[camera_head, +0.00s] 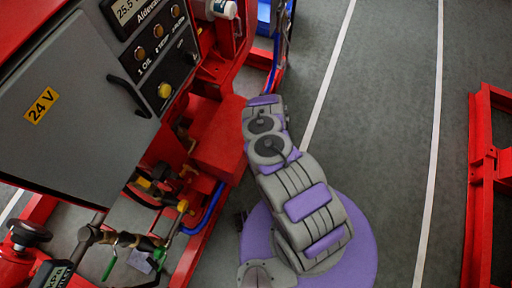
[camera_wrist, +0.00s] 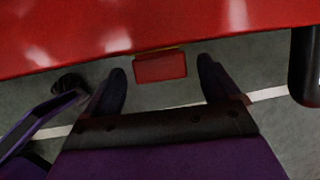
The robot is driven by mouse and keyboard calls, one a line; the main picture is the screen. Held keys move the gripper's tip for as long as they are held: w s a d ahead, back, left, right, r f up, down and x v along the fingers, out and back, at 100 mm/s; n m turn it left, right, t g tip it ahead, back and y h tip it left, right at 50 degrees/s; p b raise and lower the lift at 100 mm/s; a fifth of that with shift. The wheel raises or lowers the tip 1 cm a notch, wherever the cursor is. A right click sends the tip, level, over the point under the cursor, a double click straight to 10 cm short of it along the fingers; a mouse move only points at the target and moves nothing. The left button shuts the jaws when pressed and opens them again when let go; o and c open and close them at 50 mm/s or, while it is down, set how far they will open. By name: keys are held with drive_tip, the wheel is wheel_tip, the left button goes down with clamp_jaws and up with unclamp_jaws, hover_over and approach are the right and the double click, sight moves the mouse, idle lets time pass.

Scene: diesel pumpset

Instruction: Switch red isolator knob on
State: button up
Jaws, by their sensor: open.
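A small red block with a thin yellowish top edge, which looks like the red isolator knob (camera_wrist: 160,68), sits at the lower edge of a large red surface (camera_wrist: 60,38) in the wrist view. My gripper (camera_wrist: 162,78) is open, with one dark finger left of the knob and one right of it. The fingers appear apart from the knob, with a gap on each side. I cannot tell its switch position. In the head view, my arm reaches up beside a red box (camera_head: 222,140) on the pumpset; I cannot make out the knob or the fingers there.
A grey cabinet (camera_head: 85,110) marked 24 V and a dark control panel (camera_head: 165,55) with several knobs stand at left. Hoses and valves lie below them. Grey floor (camera_head: 385,130) with white lines is free at right, up to a red frame (camera_head: 482,190).

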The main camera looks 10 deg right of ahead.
drive_tip(key=c, duration=1.1)
drive_tip(key=shift+o, duration=0.2)
drive_tip(key=shift+w+d+g+y, duration=0.1)
drive_tip(key=shift+w+g+y, duration=0.1)
drive_tip(key=shift+g+y, duration=0.3)
drive_tip(key=o, duration=1.1)
drive_tip(key=shift+c, duration=0.2)
drive_tip(key=p+v, duration=0.5)
drive_tip(key=v, duration=1.2)
drive_tip(key=shift+r+p, duration=0.2)
drive_tip(key=shift+p, duration=0.1)
